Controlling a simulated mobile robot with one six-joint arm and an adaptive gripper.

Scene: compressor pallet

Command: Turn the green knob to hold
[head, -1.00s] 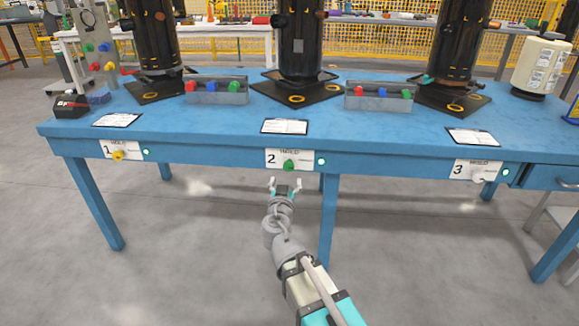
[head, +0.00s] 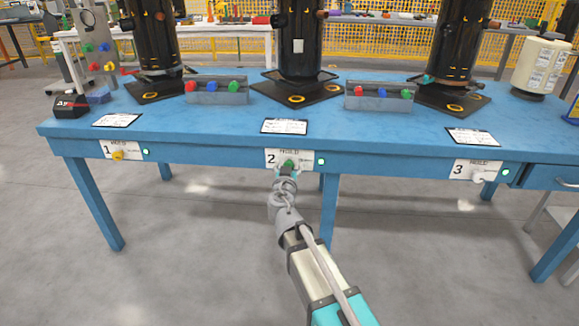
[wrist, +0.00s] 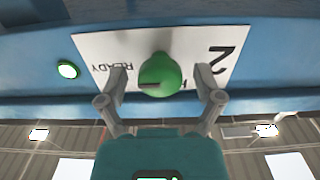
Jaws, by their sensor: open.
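The green knob (head: 289,163) sits on the white panel (head: 272,160) marked 2 on the front edge of the blue table. In the wrist view the knob (wrist: 160,76) shows a dark line at its left side, and the panel (wrist: 100,47) appears upside down. READY is readable left of the knob; the wording on the right is mostly hidden by a finger. My gripper (head: 287,172) is at the knob from the front. In the wrist view my gripper (wrist: 163,82) is open, one finger on each side of the knob, with gaps visible.
A lit green-rimmed lamp (head: 320,161) is beside the panel. A yellow knob (head: 118,155) is at station 1 and a white knob (head: 480,177) at station 3. The blue table edge (head: 220,160) runs above my arm. The floor in front is clear.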

